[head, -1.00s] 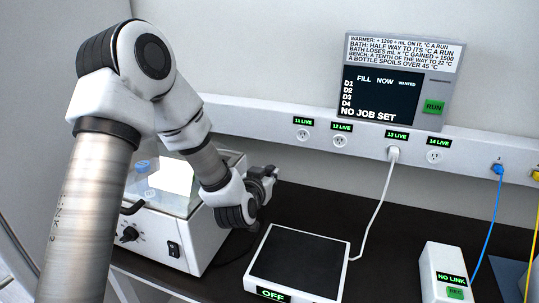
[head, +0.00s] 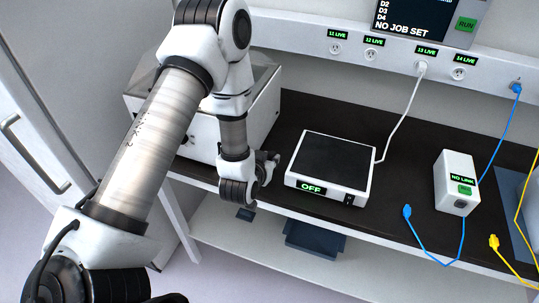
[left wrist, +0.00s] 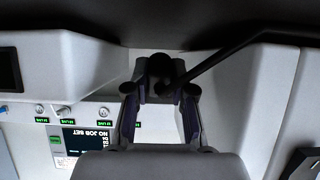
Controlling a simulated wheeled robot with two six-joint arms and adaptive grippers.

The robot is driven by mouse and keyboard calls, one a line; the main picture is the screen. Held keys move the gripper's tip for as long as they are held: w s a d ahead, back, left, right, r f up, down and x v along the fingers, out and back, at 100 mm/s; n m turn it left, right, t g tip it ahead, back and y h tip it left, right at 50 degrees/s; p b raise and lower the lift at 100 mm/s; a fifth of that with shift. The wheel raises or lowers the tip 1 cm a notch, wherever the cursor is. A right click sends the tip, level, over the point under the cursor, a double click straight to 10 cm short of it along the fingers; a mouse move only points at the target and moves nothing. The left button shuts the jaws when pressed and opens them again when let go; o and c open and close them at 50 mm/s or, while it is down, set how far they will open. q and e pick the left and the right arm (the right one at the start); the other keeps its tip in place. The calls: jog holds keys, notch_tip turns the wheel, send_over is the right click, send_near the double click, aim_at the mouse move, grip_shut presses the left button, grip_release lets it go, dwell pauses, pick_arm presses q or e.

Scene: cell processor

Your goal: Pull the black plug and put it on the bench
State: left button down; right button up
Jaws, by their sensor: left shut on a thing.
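My left gripper (head: 268,160) is over the bench (head: 285,112), just left of the white plate device. In the left wrist view my left gripper (left wrist: 160,88) is shut on the black plug (left wrist: 160,68), which sits between the fingertips. A black cable (left wrist: 215,62) runs from it to the upper right. In the head view the plug is hidden or too small to make out. Whether it touches the bench I cannot tell. My right gripper is not in view.
The plate device (head: 296,178) reads OFF. Its white plug (head: 421,68) is in socket 13; sockets 11, 12 and 14 look empty. A white machine (head: 201,134) stands left. A NO LINK box (head: 452,205), a blue connector (head: 407,211) and a yellow connector (head: 494,241) are right.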

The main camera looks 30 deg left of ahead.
aim_at(271, 155)
pick_arm(q)
jog(key=shift+w+f, duration=0.1)
jog(key=shift+f, duration=0.55)
jog(key=shift+w+d, duration=0.15)
jog(key=shift+w, duration=0.1)
jog(key=c, duration=0.9)
grip_release()
jog(key=shift+s+r, duration=0.1)
jog(key=shift+s, duration=0.1)
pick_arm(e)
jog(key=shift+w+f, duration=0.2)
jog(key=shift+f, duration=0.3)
pick_arm(q)
jog(key=shift+w, duration=0.1)
notch_tip(271, 155, up, 10)
jog(key=shift+f, duration=0.1)
